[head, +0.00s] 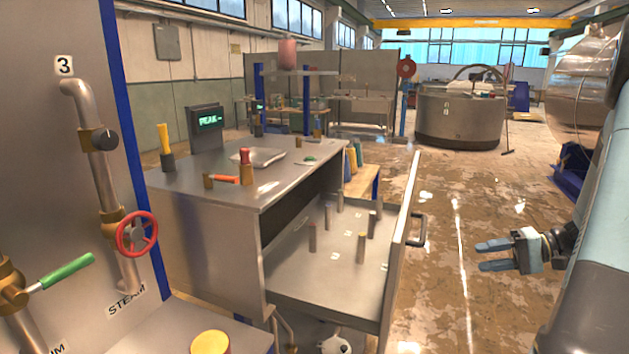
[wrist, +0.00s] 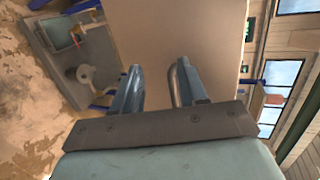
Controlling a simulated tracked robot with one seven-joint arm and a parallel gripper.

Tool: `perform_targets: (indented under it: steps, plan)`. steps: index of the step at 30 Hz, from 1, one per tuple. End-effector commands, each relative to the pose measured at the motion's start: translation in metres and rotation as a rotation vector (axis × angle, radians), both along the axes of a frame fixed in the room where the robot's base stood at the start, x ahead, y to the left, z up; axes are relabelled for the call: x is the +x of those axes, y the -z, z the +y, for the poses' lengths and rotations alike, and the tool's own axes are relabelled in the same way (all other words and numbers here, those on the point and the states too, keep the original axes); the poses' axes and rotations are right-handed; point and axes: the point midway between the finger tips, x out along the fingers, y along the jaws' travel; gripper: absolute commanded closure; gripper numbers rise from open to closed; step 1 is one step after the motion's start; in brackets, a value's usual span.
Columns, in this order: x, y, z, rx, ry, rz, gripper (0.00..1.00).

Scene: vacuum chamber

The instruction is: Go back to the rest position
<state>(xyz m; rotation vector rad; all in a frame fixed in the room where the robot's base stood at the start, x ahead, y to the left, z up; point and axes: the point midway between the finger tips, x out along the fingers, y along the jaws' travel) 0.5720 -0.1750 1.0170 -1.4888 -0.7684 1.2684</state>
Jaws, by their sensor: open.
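My gripper (head: 494,255) is at the right in the head view, over the open floor, with its two blue-grey fingers pointing left. It is to the right of the open drawer's front and apart from it. In the wrist view my gripper (wrist: 158,86) has its fingers spread, with nothing between them. Part of my arm fills the right edge of the head view.
A metal bench (head: 215,185) has an open drawer (head: 290,285) holding several upright pegs; its front has a handle (head: 420,230). A panel at left carries pipes and a red valve wheel (head: 137,234). A large round tank (head: 460,120) stands behind. The floor right of the drawer is clear.

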Motion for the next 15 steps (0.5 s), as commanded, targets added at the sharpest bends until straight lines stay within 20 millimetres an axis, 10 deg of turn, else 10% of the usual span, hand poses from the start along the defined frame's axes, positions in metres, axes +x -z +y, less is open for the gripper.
perform_targets:
  steps: [15]
  plan:
    - [-0.041,-0.053,0.09,-0.363,-0.189,0.132,0.58]
